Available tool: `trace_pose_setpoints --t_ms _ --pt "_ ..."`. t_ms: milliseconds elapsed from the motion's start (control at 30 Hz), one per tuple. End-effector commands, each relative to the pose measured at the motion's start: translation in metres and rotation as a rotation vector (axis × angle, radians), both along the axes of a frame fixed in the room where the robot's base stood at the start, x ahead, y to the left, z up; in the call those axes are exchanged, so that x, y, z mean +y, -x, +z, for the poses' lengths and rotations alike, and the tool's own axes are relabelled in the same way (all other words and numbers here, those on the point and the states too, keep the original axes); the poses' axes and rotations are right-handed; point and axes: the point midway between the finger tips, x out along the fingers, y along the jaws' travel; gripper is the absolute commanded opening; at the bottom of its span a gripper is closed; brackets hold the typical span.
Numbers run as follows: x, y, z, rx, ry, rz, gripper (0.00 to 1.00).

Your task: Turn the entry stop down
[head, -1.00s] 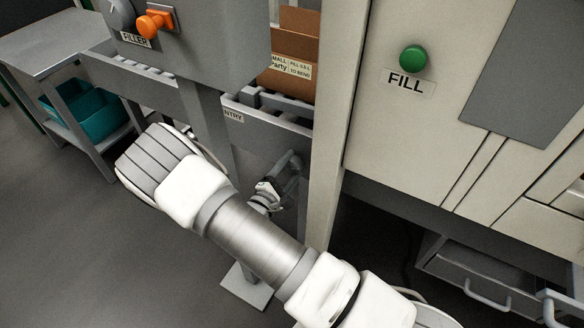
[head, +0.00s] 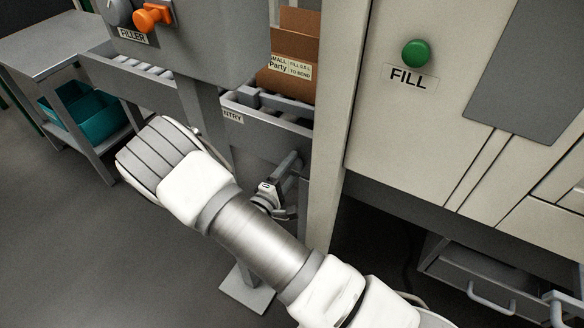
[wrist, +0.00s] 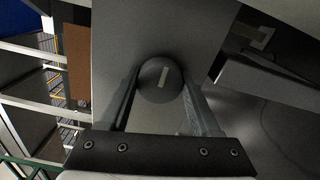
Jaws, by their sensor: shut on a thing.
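The entry stop shows in the wrist view as a round dark grey knob (wrist: 160,80) with a pale line mark, slightly tilted from upright in that picture. My gripper (wrist: 159,90) has one finger on each side of the knob and is shut on it. In the head view my gripper (head: 273,190) is at the grey bar-like stop (head: 289,165), below the ENTRY label (head: 232,116) on the conveyor side. My forearm hides the area to the lower left of the stop.
A cardboard box (head: 288,80) stands on the entry conveyor. The filler panel with an orange knob (head: 150,17) is at upper left. A cream cabinet with a green FILL button (head: 416,53) is close on the right. Teal bins (head: 85,115) sit under a table.

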Motion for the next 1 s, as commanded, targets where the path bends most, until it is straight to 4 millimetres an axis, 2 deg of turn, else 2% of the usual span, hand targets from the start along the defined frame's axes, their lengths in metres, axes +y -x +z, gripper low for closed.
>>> trace_pose_setpoints --t_ms 200,233,367,767,867,1000 --pt "0.001 0.001 -0.002 0.002 -0.004 0.001 0.08" --pt "0.001 0.001 -0.002 0.002 -0.004 0.001 0.69" --pt "0.001 0.001 -0.001 0.002 -0.003 0.000 0.93" --pt "0.004 0.005 0.000 0.001 -0.001 0.001 0.94" --pt "0.012 0.016 0.001 0.001 -0.001 0.003 0.94" --pt "0.030 0.042 0.002 0.003 -0.002 0.006 0.94"
